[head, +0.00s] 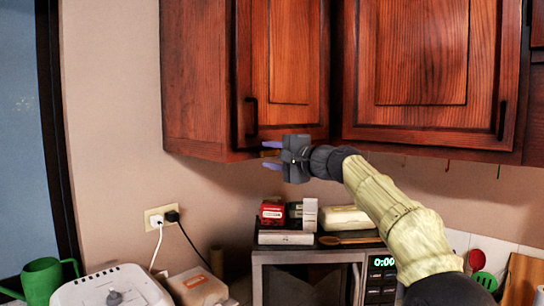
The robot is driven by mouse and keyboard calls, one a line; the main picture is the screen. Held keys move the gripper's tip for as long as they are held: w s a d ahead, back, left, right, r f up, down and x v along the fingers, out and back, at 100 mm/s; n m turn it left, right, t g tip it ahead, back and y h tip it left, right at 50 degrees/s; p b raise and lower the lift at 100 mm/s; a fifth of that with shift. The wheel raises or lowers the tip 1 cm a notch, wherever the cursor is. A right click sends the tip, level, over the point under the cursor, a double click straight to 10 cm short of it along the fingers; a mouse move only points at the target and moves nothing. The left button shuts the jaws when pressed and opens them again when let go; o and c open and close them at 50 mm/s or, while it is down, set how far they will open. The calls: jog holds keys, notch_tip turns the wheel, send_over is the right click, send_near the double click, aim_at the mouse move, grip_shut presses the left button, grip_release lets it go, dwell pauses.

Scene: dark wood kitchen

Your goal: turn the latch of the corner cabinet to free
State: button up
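The corner cabinet (200,75) is the reddish wood wall cabinet at the left, with its door (290,55) closed as far as I can see. A dark bar handle (250,115) is on the door's lower left. My gripper (264,155) is at the door's lower edge, pointing left, with its two purple fingers apart, one above the other. A small tan-brown piece (269,153) shows between the fingers, possibly the latch. I cannot tell whether the fingers touch it or how it is turned.
A microwave (310,257) stands below, with boxes (287,237) and a wooden spoon (350,240) on top. A second wall cabinet (425,70) is at the right, with hooks beneath. A wall socket with plugs (162,217) is at the left. Air left of my gripper is clear.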

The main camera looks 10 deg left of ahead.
jog(key=shift+s+d+b, duration=0.3)
jog(key=shift+d+b, duration=0.15)
jog(key=shift+d, duration=0.05)
jog(key=b+v, duration=0.7)
jog(key=v, duration=0.9)
jog(key=shift+s, duration=0.15)
jog(key=shift+f, duration=0.1)
